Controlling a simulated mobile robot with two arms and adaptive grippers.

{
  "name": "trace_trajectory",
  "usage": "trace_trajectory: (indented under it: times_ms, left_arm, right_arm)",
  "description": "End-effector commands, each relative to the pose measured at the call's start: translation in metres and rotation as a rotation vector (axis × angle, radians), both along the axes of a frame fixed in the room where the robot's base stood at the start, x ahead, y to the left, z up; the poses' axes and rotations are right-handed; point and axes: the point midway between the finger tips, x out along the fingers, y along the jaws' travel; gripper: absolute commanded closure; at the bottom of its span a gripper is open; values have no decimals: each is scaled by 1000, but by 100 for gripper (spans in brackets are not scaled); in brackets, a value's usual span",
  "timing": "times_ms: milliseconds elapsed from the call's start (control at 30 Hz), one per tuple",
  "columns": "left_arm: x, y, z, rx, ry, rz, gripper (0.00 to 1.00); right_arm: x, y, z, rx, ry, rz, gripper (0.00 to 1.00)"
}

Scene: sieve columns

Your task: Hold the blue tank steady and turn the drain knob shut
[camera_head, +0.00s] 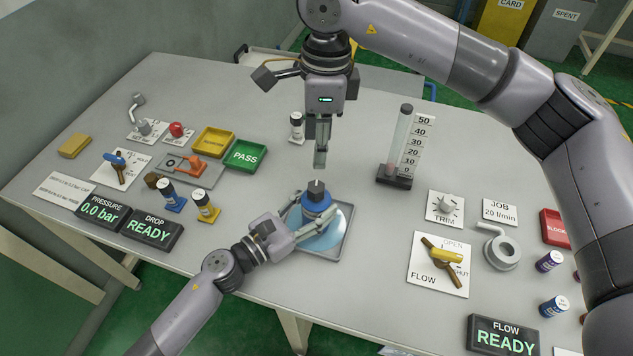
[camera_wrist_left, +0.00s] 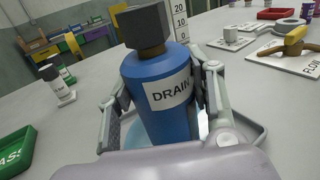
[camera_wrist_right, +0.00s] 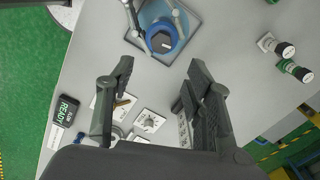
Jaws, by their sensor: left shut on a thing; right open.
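The blue tank (camera_head: 317,205) stands upright in a shallow grey tray (camera_head: 345,243) with a pale blue bottom. In the left wrist view the tank (camera_wrist_left: 160,110) carries a white DRAIN label, and a dark faceted drain knob (camera_wrist_left: 144,28) sits on its top. The knob (camera_head: 316,188) also shows in the head view. My left gripper (camera_head: 300,222) is shut around the tank's body, one finger on each side. My right gripper (camera_head: 320,160) points down just above the knob. It is open and empty; in the right wrist view its fingers (camera_wrist_right: 158,80) are well apart, and the knob (camera_wrist_right: 161,41) lies beyond them.
A graduated column (camera_head: 398,145) stands right of the tank, behind it. The FLOW valve plate (camera_head: 438,264) and TRIM plate (camera_head: 445,207) lie to the right. Yellow and green PASS trays (camera_head: 245,156), small bottles (camera_head: 207,206) and display boxes (camera_head: 152,230) lie left.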

Motion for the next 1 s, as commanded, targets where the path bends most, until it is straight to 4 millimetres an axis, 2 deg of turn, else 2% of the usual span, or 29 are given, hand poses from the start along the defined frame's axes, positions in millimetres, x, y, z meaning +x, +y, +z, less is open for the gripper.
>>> trace_trajectory:
  times_ms: [100,200,367,467,800,1000]
  left_arm:
    - [0,0,0,0,0,1,96]
    - [0,0,0,1,1,1,96]
    - [0,0,0,0,0,1,96]
    - [0,0,0,0,0,1,96]
    - [0,0,0,0,0,1,96]
    - [0,0,0,0,0,1,96]
  right_arm:
    - [-1,3,1,-20,-29,188,52]
    - [-2,4,2,-33,-44,300,52]
    - [-2,4,0,-44,-52,388,52]
    - [-3,4,-8,-46,-51,400,52]
    - [-3,4,-73,-45,-49,397,52]
    - [-3,4,-103,-45,-51,396,52]
